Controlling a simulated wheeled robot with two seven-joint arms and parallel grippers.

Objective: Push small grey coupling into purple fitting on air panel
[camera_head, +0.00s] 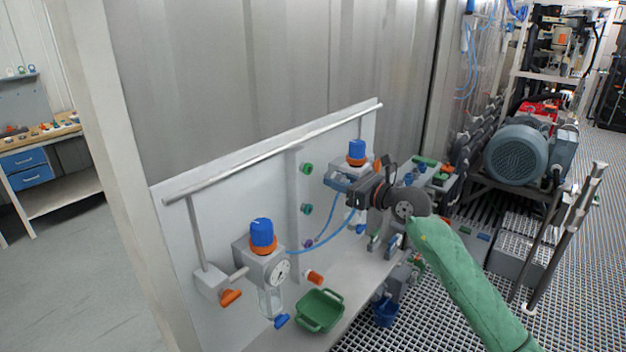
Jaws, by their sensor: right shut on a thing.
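My right gripper (358,193) is in front of the right part of the white air panel (225,195), at the end of my green-sleeved arm. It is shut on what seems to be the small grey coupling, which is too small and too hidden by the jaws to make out. The purple fitting (308,244) is low in the panel's middle column, below a teal fitting (306,209) and a green fitting (307,168). The gripper is to the right of the purple fitting and higher in the picture. My left gripper is not in view.
A blue hose (325,240) curves from the left regulator (263,240) up toward my right gripper. Another blue-capped regulator (357,153) is just behind the gripper. A green tray (319,311) sits on the ledge below. A rail (270,150) runs along the panel's top.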

